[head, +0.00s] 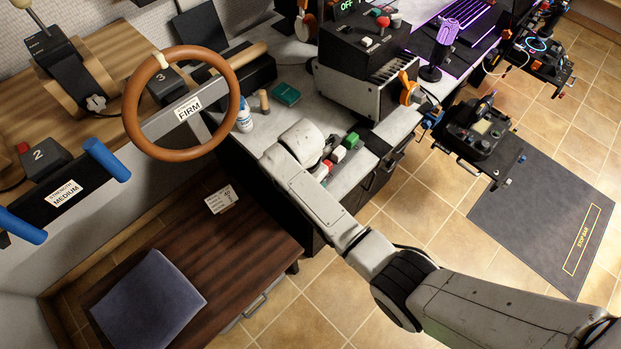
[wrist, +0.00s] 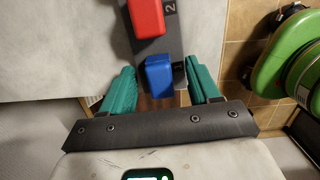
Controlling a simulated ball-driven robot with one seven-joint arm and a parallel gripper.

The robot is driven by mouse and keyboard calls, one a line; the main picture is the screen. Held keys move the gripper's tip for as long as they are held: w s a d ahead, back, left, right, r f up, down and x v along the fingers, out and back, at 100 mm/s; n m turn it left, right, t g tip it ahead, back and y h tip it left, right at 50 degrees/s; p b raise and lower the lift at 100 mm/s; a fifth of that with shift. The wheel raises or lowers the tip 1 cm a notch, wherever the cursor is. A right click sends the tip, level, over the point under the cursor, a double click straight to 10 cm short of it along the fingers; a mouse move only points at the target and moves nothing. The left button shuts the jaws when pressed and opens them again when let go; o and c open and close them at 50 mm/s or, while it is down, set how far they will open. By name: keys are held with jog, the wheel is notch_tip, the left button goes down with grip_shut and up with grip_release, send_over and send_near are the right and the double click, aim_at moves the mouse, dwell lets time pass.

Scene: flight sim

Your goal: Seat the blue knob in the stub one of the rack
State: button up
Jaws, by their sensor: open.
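The blue knob (wrist: 158,76) is a block standing at the near end of the grey rack (wrist: 172,42) in the wrist view, beside a small dark label, probably a 1. I cannot tell whether it sits fully down on a stub, which it would hide. My gripper (wrist: 160,72) is open, with one teal finger on each side of the blue knob and a gap visible on both sides. A red knob (wrist: 146,18) stands just beyond it, beside the label 2. In the head view my arm hides the gripper and the blue knob.
In the head view red (head: 328,164), white (head: 338,153) and green (head: 351,140) knobs stand in a row on the pale counter (head: 268,128). A black control box (head: 350,45) stands behind.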

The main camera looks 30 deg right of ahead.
jog(key=shift+r, duration=0.1)
notch_tip(320, 180, up, 10)
jog(key=a, duration=0.1)
jog(key=shift+s+a+r, duration=0.15)
jog(key=shift+s+r, duration=0.1)
dwell(0.5)
jog(key=s+d+f+m, duration=0.1)
jog(key=s+d+m, duration=0.2)
jog(key=s+m, duration=0.4)
jog(key=s+d+f+m, duration=0.1)
jog(key=s+d+m, duration=0.2)
jog(key=s+m, duration=0.5)
jog(key=s+d+f+m+y+b, duration=0.1)
jog(key=s+d+m, duration=0.2)
jog(key=s+m, duration=0.5)
jog(key=s, duration=0.6)
jog(key=shift+s+f, duration=0.15)
jog(key=shift+f, duration=0.15)
